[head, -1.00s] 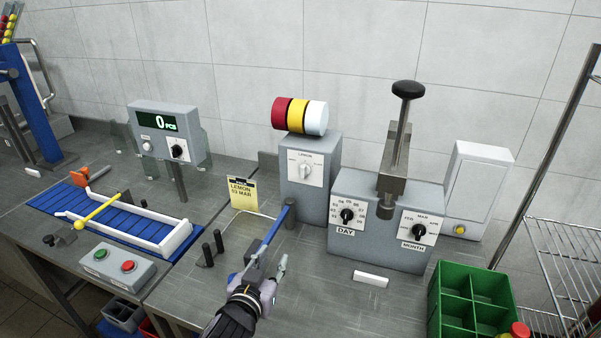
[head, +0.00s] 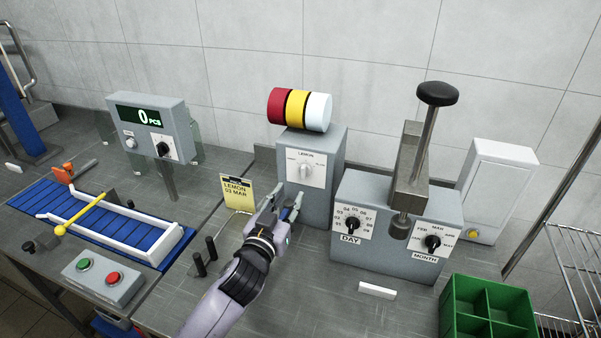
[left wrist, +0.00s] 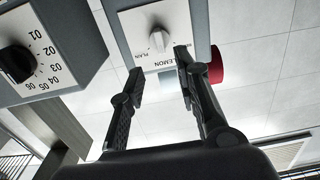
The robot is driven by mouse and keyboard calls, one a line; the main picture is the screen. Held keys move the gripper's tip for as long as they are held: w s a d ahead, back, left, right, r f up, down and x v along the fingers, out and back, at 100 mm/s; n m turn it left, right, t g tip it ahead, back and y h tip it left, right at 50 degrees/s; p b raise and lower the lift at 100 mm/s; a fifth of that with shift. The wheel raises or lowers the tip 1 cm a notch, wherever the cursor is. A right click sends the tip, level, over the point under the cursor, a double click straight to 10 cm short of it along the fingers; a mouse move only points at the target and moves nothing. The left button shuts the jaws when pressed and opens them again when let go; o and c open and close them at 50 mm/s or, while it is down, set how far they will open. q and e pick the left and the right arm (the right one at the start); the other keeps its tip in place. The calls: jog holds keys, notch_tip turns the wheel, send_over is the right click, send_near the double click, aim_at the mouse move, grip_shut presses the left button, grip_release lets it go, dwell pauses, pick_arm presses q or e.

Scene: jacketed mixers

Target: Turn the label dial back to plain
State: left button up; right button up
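The label dial (head: 304,172) is a pale knob on a white plate on the front of the grey label box (head: 325,185). LEMON is printed above it in the head view. The left wrist view shows the dial (left wrist: 159,40) upside down, with PLAIN at left and LEMON at lower right. The knob stands roughly upright; its exact pointing is hard to tell. My left gripper (head: 284,208) is in front of the box, below the dial. In the left wrist view its fingers (left wrist: 160,72) are apart, with nothing between them, short of the knob. My right gripper is not in view.
Red, yellow and white rolls (head: 299,108) sit on top of the box. A yellow LEMON 03 MAR card (head: 238,196) stands close left of my gripper. The day-month stamp press (head: 395,240) stands close right. Black pegs (head: 205,257) and a green crate (head: 487,305) are nearer.

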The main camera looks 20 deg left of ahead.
aim_at(302, 174)
pick_arm(q)
jog(key=w+p, duration=0.1)
jog(key=w, duration=0.4)
jog(key=shift+w, duration=0.3)
jog(key=shift+w+d+f, duration=0.1)
jog(key=shift+w+d, duration=0.05)
jog(key=shift+w, duration=1.6)
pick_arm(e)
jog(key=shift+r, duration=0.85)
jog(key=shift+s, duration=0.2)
pick_arm(q)
jog(key=shift+c, duration=1.4)
grip_shut()
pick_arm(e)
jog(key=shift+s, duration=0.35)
